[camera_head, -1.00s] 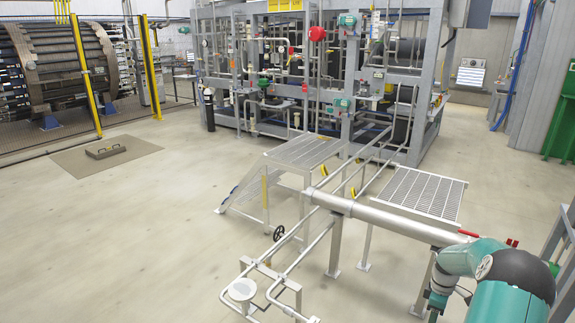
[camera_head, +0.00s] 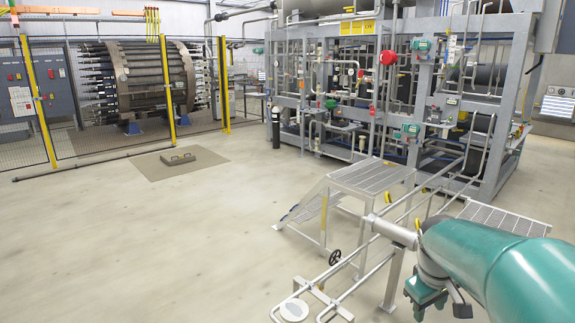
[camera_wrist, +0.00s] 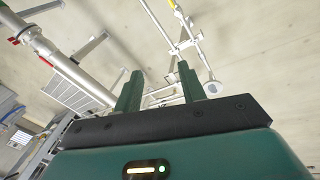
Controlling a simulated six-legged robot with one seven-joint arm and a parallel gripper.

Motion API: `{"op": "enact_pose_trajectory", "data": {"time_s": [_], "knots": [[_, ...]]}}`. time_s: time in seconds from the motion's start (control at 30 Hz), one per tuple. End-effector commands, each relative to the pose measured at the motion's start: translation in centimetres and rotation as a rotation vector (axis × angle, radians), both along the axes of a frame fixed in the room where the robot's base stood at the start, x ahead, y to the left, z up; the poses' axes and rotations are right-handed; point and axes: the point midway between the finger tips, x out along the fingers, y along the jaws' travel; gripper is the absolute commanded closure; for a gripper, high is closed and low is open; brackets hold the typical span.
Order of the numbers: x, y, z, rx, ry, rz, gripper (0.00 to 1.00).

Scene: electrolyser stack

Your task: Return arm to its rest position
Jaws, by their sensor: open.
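My teal arm (camera_head: 505,262) reaches in from the lower right of the head view. It covers part of the pipe and platform behind it. My gripper (camera_wrist: 160,84) shows in the wrist view as two green fingers standing apart on a dark bar, with nothing between them. In the head view, a teal part at the arm's end (camera_head: 427,293) hangs low over the pipe rack's right side; the fingers cannot be made out clearly there.
A low pipe rack (camera_head: 345,272) and a stepped grating platform (camera_head: 368,177) stand close in front of the arm. A grey-framed process skid (camera_head: 350,90) is behind. A fenced cylindrical stack (camera_head: 150,80) stands at back left.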

Motion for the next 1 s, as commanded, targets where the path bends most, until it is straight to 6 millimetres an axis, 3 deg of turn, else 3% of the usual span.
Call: {"op": "enact_pose_trajectory", "data": {"time_s": [0.1,0.3,0.6,0.8,1.0], "knots": [[-2.3,3.4,2.0,0.013,-0.065,-0.037,0.59],[-6.4,8.1,4.0,0.064,-0.169,-0.110,0.59],[-13.0,13.6,4.8,0.198,-0.305,-0.206,0.59],[-15.5,15.3,4.4,0.270,-0.346,-0.246,0.59],[-15.9,15.5,4.3,0.282,-0.350,-0.254,0.59]]}}
